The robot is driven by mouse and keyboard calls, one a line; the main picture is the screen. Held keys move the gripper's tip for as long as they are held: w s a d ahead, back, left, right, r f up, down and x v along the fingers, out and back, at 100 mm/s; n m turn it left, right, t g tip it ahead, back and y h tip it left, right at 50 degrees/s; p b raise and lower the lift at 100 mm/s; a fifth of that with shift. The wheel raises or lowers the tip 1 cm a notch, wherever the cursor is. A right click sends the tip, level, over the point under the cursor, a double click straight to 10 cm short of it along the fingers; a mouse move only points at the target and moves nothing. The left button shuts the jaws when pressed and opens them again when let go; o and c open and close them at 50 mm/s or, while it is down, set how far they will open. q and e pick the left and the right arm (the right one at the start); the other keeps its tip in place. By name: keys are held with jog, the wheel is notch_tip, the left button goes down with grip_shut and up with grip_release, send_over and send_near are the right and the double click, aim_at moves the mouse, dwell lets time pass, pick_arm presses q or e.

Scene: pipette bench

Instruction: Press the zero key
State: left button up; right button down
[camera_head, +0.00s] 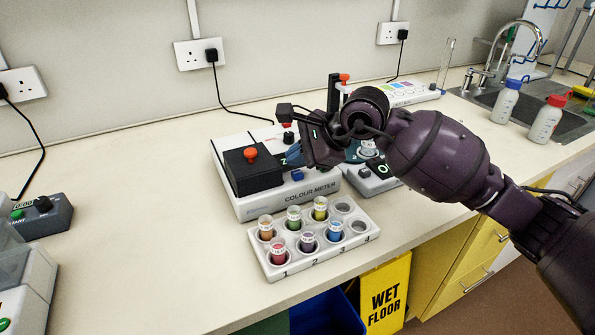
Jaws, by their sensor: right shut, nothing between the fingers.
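The colour meter (291,199) is a white box on the bench with a black block (250,172) and a red-orange knob (250,154) on top. A small blue key (297,175) shows on its top near the front edge; its label cannot be read, so I cannot tell whether it is the zero key. I cannot tell whether the fingertips touch the meter. My left gripper is out of view.
A white rack (314,262) of several coloured vials stands in front of the meter. Bottles (546,120) stand by the sink.

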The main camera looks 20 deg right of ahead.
jog(key=shift+f, duration=0.1)
jog(key=shift+f, duration=0.35)
dwell(0.6)
jog(key=shift+f+b, duration=0.3)
jog(key=shift+f, duration=0.15)
dwell(0.4)
jog(key=shift+r, duration=0.1)
jog(key=shift+r+p, duration=0.3)
jog(key=shift+r, duration=0.55)
